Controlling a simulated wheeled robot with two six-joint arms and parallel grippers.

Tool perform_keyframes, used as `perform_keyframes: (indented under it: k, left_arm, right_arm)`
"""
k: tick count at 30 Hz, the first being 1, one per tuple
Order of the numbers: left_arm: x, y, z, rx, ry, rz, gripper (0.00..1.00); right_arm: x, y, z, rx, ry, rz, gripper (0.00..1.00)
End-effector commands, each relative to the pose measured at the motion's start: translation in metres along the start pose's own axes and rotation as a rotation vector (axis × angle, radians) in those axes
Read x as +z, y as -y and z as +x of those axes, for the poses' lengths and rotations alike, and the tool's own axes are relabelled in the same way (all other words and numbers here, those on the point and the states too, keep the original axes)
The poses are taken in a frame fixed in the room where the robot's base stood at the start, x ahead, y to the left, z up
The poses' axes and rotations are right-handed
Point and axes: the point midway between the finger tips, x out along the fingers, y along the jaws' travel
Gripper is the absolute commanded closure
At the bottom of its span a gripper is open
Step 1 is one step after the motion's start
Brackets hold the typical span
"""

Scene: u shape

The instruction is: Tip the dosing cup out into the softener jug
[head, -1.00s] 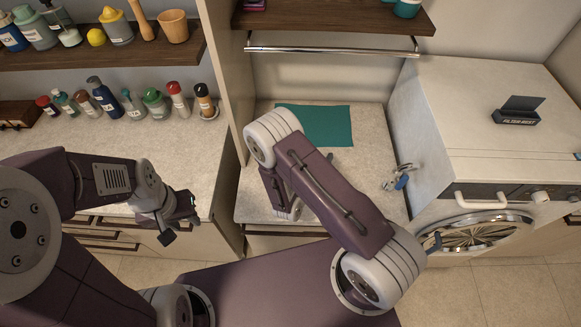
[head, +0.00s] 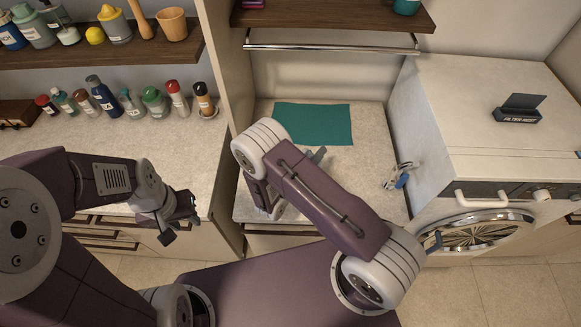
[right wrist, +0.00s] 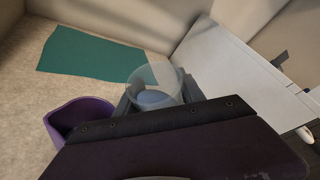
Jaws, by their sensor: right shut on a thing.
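A clear dosing cup (right wrist: 155,88) with bluish liquid low inside shows in the right wrist view. My right gripper (right wrist: 152,100) is shut on it, and the cup looks close to upright. The purple open-topped container (right wrist: 78,118), which looks like the softener jug, stands on the counter to the left of the cup, apart from it. Its lower part is hidden by my gripper body. In the head view my right arm hides the cup and the jug. My left gripper (head: 180,218) is open and empty in front of the left counter.
A teal mat (head: 315,123) lies at the back of the middle counter (head: 372,150). A white machine (head: 470,120) stands to the right, with a small clip-like object (head: 398,177) at its side. Several bottles (head: 105,98) line the left counter. A rail (head: 330,48) runs above the mat.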

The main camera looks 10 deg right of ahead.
Motion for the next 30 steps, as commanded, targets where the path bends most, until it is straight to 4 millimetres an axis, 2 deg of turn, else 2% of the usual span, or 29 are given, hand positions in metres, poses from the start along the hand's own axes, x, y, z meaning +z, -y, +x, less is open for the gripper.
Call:
perform_keyframes:
  k: [30]
  left_arm:
    - [0.0006, 0.0001, 0.006, 0.0, 0.0, 0.0, 0.64]
  right_arm:
    - [0.0014, 0.0002, -0.0007, -0.053, 0.016, -0.125, 0.96]
